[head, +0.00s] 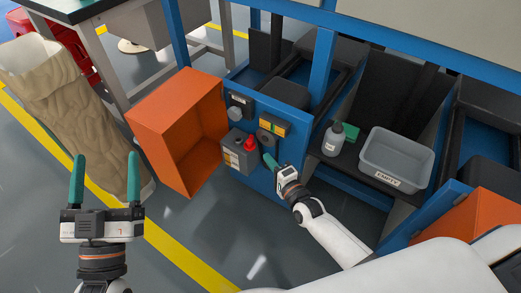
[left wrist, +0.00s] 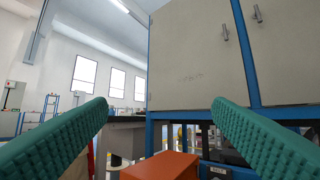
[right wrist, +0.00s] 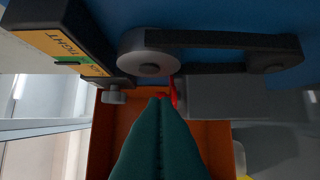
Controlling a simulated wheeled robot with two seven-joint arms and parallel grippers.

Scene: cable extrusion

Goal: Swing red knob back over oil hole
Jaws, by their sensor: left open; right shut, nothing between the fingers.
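The red knob (head: 249,146) sits on top of a grey box (head: 238,158) on the blue machine's side in the head view. In the right wrist view a red part (right wrist: 173,92), seemingly the same knob, shows just beyond my fingertips and is mostly hidden. My right gripper (head: 269,161) is shut and empty, its tips just right of the knob; contact cannot be told. Its green fingers (right wrist: 161,100) also show in the right wrist view. The oil hole cannot be made out. My left gripper (head: 104,165) is open and empty, far left of the machine.
An open orange box (head: 160,123) stands left of the knob. A yellow-green labelled unit (head: 273,125) sits above it. A grey disc (right wrist: 149,51) on a dark bar is close to my right fingers. A bottle (head: 333,139) and grey bin (head: 397,158) are on a shelf at right.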

